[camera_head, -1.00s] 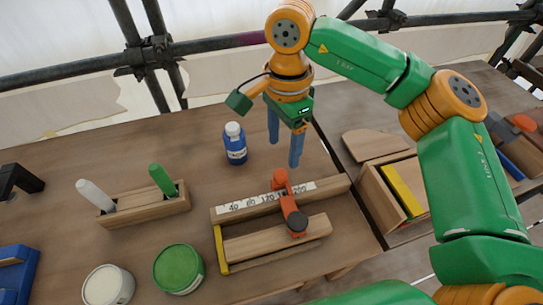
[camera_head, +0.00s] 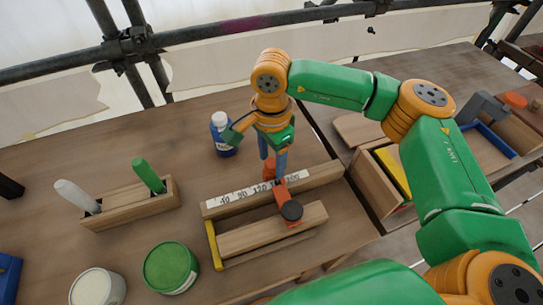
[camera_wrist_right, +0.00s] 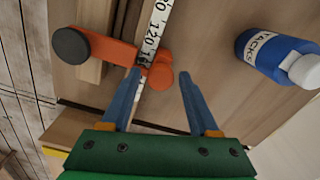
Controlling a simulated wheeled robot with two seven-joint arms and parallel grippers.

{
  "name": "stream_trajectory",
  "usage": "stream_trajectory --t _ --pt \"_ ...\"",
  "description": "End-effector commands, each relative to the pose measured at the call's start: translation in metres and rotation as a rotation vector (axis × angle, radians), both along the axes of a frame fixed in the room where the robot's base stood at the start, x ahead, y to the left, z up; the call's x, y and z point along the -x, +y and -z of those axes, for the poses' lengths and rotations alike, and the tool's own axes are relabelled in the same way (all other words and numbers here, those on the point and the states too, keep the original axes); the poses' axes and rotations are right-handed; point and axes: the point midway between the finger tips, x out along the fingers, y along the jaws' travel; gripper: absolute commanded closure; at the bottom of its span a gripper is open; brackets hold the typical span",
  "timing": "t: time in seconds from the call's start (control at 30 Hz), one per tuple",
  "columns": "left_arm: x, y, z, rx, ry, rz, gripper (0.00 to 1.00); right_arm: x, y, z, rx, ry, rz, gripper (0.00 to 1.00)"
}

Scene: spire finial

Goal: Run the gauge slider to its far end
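The gauge (camera_head: 225,205) is a wooden block with a white number scale, lying on the table with a yellow strip at its left end. Its orange slider (camera_head: 283,192) has a dark round knob and sits past the 120 mark, covering part of the scale. In the wrist view the slider (camera_wrist_right: 115,50) crosses the scale. My right gripper (camera_head: 272,170) is low at the slider's back end. In the wrist view the right gripper (camera_wrist_right: 160,75) is open, with the slider's rounded orange end between its fingertips. Contact cannot be told. My left gripper is out of view.
A blue bottle (camera_head: 222,140) with a white cap stands behind the gauge, close to my right gripper. A wooden holder (camera_head: 135,208) with white and green sticks is at left. A green tin (camera_head: 170,268) and a white tin (camera_head: 98,288) stand at front left.

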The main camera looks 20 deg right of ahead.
Motion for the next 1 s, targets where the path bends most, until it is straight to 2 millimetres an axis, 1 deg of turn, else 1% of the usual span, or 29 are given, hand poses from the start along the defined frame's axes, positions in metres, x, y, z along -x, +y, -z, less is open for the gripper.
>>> stream_trajectory --t 0.03,0.07,0.1,0.2,1.0 --pt "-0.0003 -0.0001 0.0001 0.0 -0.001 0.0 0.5 0.0 0.0 -0.0001 0.0 0.0 0.0 0.56" --pt "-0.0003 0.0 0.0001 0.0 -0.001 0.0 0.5 0.0 0.0001 -0.0001 0.0 0.0 0.0 0.64" --pt "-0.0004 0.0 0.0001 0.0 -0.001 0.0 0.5 0.0 0.0001 -0.0002 0.0 0.0 0.0 0.75" --pt "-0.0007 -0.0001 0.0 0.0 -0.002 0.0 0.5 0.0 0.0001 -0.0002 0.0 0.0 0.0 1.0" --pt "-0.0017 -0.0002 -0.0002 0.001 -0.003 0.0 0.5 -0.0001 0.0001 -0.0006 0.0 0.0 0.0 1.0"
